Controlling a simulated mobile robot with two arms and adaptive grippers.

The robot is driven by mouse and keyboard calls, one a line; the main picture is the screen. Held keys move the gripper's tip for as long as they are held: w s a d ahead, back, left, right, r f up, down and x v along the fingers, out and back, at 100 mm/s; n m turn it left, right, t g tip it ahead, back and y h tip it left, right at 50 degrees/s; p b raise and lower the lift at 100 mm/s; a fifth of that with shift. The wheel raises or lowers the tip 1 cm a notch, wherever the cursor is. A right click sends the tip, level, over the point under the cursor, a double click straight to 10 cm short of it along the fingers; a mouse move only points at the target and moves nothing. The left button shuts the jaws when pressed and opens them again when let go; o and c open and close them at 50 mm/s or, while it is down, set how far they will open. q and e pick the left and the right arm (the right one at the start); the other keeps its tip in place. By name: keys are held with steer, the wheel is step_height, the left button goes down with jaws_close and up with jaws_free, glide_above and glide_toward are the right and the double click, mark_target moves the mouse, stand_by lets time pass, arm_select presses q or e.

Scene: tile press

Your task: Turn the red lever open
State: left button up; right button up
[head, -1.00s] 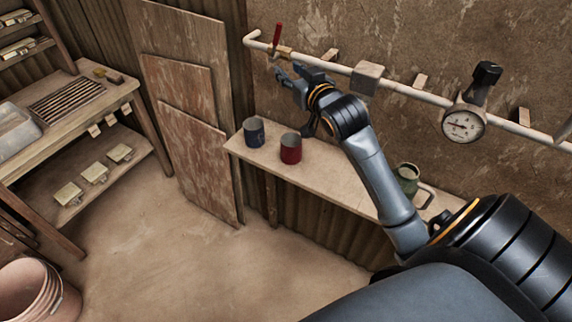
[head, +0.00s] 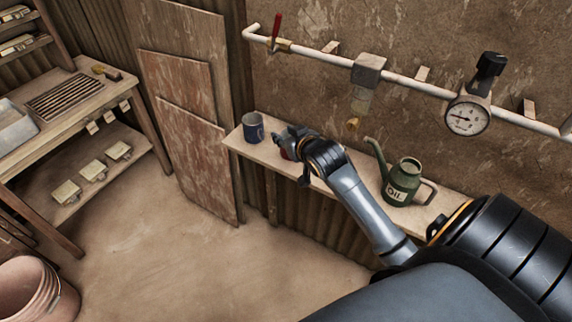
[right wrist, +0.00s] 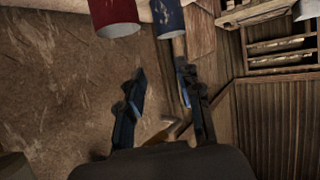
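The red lever (head: 277,27) stands roughly upright on a brass valve (head: 279,45) near the left end of the white wall pipe (head: 327,58). Nothing touches it. My right gripper (head: 280,138) is well below the lever, over the shelf and in front of the red mug (head: 286,153), which it mostly hides. In the right wrist view my right gripper (right wrist: 160,78) has its fingers apart with nothing between them. The red mug (right wrist: 115,14) and blue mug (right wrist: 168,16) show beyond the fingertips there. My left gripper is not in view.
The blue mug (head: 253,127) and a green oil can (head: 403,183) stand on the narrow shelf (head: 236,141). A grey box (head: 368,70) with a glass part below and a round gauge (head: 466,118) sit along the pipe. The wall around the lever is clear.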

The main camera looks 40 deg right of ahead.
steer(key=s+a+f+g, duration=0.1)
steer(key=s+f, duration=0.1)
steer(key=f, duration=0.5)
steer(key=s+a+f+g+b, duration=0.1)
steer(key=f, duration=0.6)
steer(key=shift+s+a+n+g+y, duration=0.3)
steer(key=shift+s, duration=0.1)
steer(key=shift+o, duration=0.2)
steer(key=shift+r, duration=0.1)
